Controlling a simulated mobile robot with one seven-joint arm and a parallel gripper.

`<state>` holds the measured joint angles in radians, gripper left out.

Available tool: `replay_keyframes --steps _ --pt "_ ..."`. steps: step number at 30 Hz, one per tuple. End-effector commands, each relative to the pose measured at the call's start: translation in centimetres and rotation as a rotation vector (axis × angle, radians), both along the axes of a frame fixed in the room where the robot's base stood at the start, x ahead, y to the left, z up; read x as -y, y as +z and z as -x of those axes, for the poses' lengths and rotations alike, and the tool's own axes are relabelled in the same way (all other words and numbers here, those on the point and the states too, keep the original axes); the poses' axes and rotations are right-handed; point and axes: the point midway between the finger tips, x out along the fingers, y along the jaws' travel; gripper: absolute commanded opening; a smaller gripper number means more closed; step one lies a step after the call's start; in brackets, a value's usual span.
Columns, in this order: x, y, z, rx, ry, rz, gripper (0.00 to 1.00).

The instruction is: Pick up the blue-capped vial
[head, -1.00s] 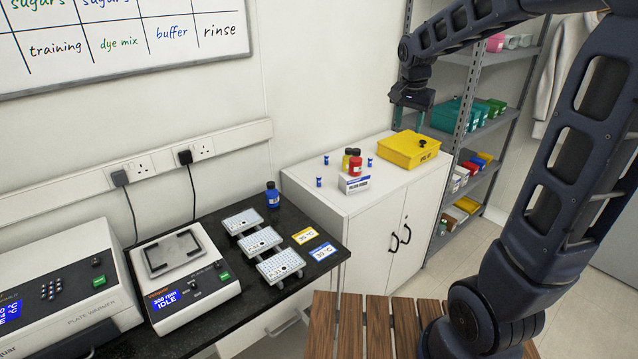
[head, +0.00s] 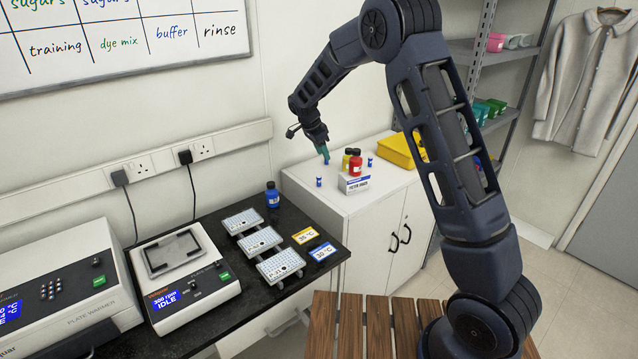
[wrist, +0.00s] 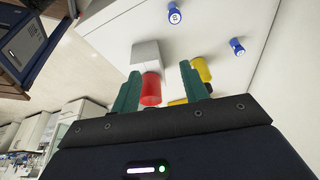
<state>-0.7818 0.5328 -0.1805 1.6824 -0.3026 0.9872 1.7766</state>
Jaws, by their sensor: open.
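Small blue vials stand on the white cabinet top: one at the front left (head: 319,182) and one right of the bottles (head: 370,162). A third, at the back left, is largely hidden behind my fingers in the head view. Two blue vials also show in the wrist view, one near the top (wrist: 173,13) and one further right (wrist: 237,46). My gripper (head: 324,154) is open, its teal fingers pointing down above the back-left part of the cabinet top. In the wrist view the gripper (wrist: 162,72) has nothing held between its fingers.
A red bottle (head: 356,165), a yellow bottle (head: 346,160) and a white box (head: 353,184) stand close to my gripper. A yellow case (head: 395,150) is partly behind my arm. A blue bottle (head: 272,195) stands on the black bench beside several plates.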

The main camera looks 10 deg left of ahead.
Motion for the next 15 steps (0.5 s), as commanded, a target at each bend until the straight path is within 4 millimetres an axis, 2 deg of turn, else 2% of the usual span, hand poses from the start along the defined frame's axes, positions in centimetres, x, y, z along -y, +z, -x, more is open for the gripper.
replay_keyframes --steps 1,6,10,15 --pt "-1.4 -1.2 -0.1 0.007 -0.01 0.01 0.45" --pt "-4.1 -3.7 -0.3 0.034 -0.049 0.027 0.45" --pt "-4.7 -4.5 -0.4 0.042 -0.062 0.031 0.45" --pt "-4.4 -5.8 -0.7 0.043 -0.064 0.032 0.45"
